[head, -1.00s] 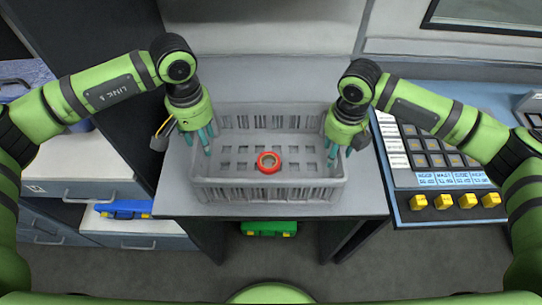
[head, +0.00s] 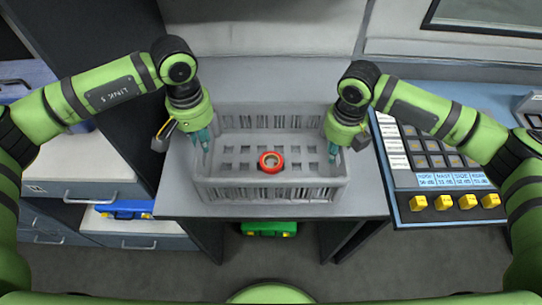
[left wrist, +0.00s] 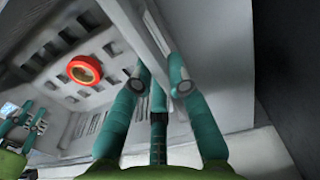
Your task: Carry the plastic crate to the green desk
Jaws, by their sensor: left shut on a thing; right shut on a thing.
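The grey plastic crate (head: 270,190) stands on a grey desk (head: 370,200) in the middle of the head view. A red ring-shaped roll (head: 270,162) lies on its slotted floor and also shows in the left wrist view (left wrist: 84,70). My left gripper (head: 203,138) is shut on the crate's left wall; in the left wrist view its teal fingers (left wrist: 155,85) sit on both sides of the wall. My right gripper (head: 335,150) is shut on the crate's right wall. No green desk can be made out.
A blue console (head: 445,205) with keys and yellow knobs is on the right. Drawer units (head: 80,185) stand on the left, with a blue case (head: 124,209) below. A green case (head: 269,229) lies under the desk. A wall closes off the back.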

